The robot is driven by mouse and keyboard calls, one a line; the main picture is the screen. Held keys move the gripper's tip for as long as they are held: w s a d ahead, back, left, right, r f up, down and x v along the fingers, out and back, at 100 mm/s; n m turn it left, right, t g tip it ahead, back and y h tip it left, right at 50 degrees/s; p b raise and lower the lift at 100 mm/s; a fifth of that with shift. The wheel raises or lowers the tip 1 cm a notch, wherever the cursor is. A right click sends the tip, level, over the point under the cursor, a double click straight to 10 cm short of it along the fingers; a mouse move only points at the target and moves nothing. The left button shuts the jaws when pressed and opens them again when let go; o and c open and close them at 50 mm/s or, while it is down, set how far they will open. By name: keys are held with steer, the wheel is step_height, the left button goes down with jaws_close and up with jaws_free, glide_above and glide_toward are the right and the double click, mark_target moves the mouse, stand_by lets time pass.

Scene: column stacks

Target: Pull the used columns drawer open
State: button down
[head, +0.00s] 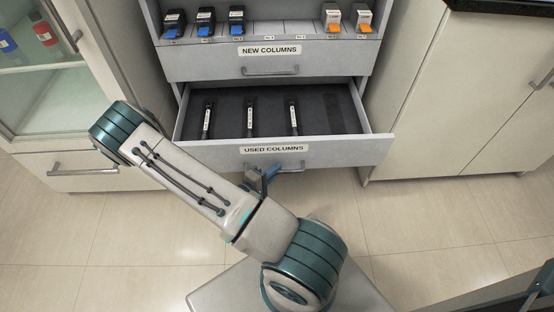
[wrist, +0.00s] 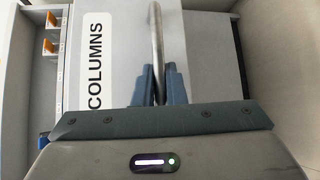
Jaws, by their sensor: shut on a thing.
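The used columns drawer (head: 350,151) stands pulled out from the cabinet, below the new columns drawer. Its dark inside is visible, with several slim columns (head: 250,118) lying in it. Its label reads "USED COLUMNS". My gripper (head: 264,172) is at the drawer's front, at the bar handle (head: 291,167). In the wrist view the two blue fingers (wrist: 159,84) are shut on the metal handle (wrist: 156,40), beside the label (wrist: 97,62). My forearm hides part of the floor below the drawer.
The new columns drawer (head: 330,61) above holds several boxes with blue or orange parts (head: 204,22). A glass-fronted cabinet (head: 30,60) stands at left, white cabinet doors (head: 430,100) at right. Tiled floor (head: 100,230) is clear in front.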

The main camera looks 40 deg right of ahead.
steer(key=shift+s+a, duration=0.3)
steer(key=shift+s, duration=0.2)
steer(key=shift+s+a, duration=0.25)
steer(key=shift+s, duration=0.25)
steer(key=c, duration=1.5)
jaws_free()
steer(key=shift+a, duration=0.2)
steer(key=p+v, duration=0.3)
steer(key=v, duration=1)
steer(key=shift+a, duration=0.25)
steer(key=shift+r, duration=0.1)
